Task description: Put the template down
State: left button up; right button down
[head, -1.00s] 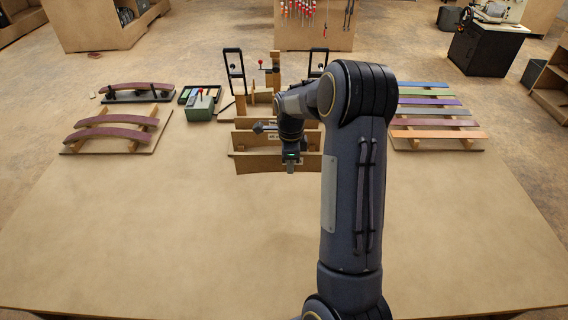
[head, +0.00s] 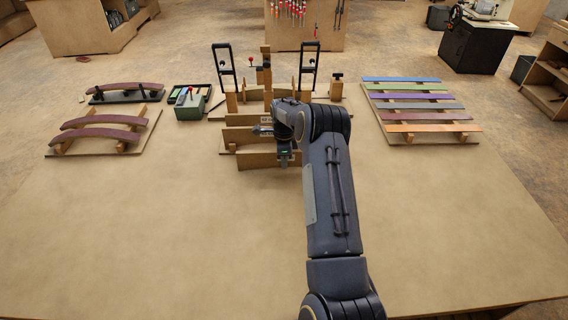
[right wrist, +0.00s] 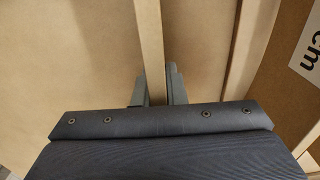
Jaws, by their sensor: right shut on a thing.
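The template appears to be the thin light-brown wooden board nearest me (head: 258,161), standing on edge in front of the bending form. My right gripper (head: 284,161) is at its right part, reaching down over its top edge. In the right wrist view the two grey fingers (right wrist: 153,92) are shut on the narrow edge of the template (right wrist: 150,42). Whether the template's lower edge touches the table is hard to tell. My right arm hides part of the form's right side. My left gripper is not in view.
Similar upright boards (head: 238,135) and a form with black handles (head: 222,66) stand just behind. Curved purple strips on a rack (head: 90,134) and a green box (head: 189,107) are left; a rack of coloured strips (head: 415,105) is right. The front of the table (head: 140,230) is clear.

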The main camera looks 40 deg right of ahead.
jog(key=shift+f, duration=0.2)
jog(key=c, duration=1.5)
grip_release()
